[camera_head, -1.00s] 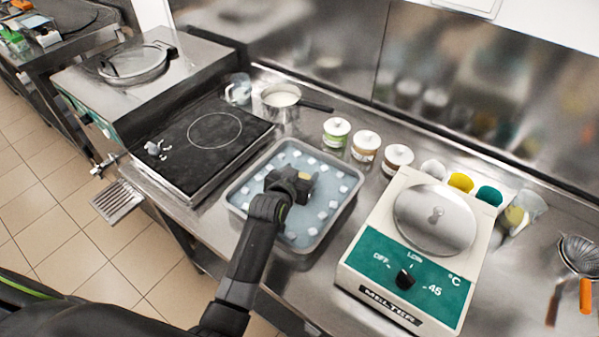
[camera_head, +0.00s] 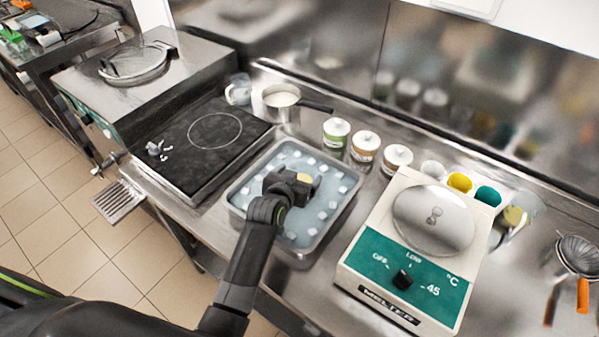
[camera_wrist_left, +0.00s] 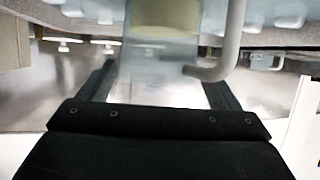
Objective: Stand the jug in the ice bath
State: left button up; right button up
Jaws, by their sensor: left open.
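The ice bath (camera_head: 236,206) is a steel pan of pale water with several ice cubes, in the middle of the worktop. My left gripper (camera_head: 300,184) is over it, with its fingers open. A clear jug with pale yellow contents (camera_head: 305,178) shows at the fingers in the head view, mostly hidden by the gripper. In the left wrist view the clear jug (camera_wrist_left: 160,50) is between the two open fingers, its handle (camera_wrist_left: 232,45) to the right. That view appears inverted, and whether the jug touches the pan floor cannot be told. My right gripper is not in view.
A black hob (camera_head: 190,150) and a saucepan (camera_head: 282,102) lie behind left, with another clear jug (camera_head: 238,90). Lidded tubs (camera_head: 365,146) stand behind the bath. A melter (camera_head: 410,250) stands close on the right. A strainer (camera_head: 578,256) lies at far right.

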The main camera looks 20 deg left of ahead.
pick_arm(q)
jog(key=p+v, duration=0.6)
jog(key=v, duration=0.5)
jog(key=shift+s, duration=0.1)
